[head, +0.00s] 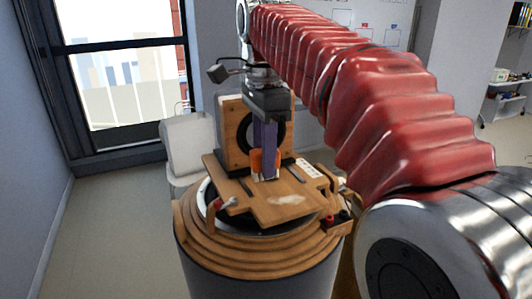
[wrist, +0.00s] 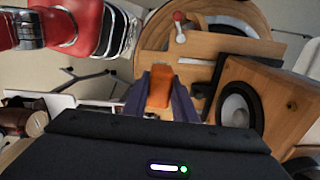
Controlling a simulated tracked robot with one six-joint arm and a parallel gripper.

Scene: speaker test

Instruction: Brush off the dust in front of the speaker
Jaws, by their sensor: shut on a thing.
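The speaker (head: 233,140) is a wooden box with a black round driver. It stands at the back of a wooden board (head: 245,209) and shows at the right in the wrist view (wrist: 288,92). A pale dust patch (head: 287,199) lies on the front part of the board. My gripper (head: 265,172) points down in front of the speaker, behind the dust patch. Its purple fingers are shut on an orange brush (head: 256,162), which also shows between the fingertips in the wrist view (wrist: 160,87). The bristles cannot be made out, nor whether the brush touches the board.
The board sits on a round, stepped wooden stand (head: 270,250) with small red and black knobs (head: 329,220) at its front right. A white rounded object (head: 188,143) stands behind left. A window (head: 120,75) is at the left, and shelves (head: 507,95) are far right.

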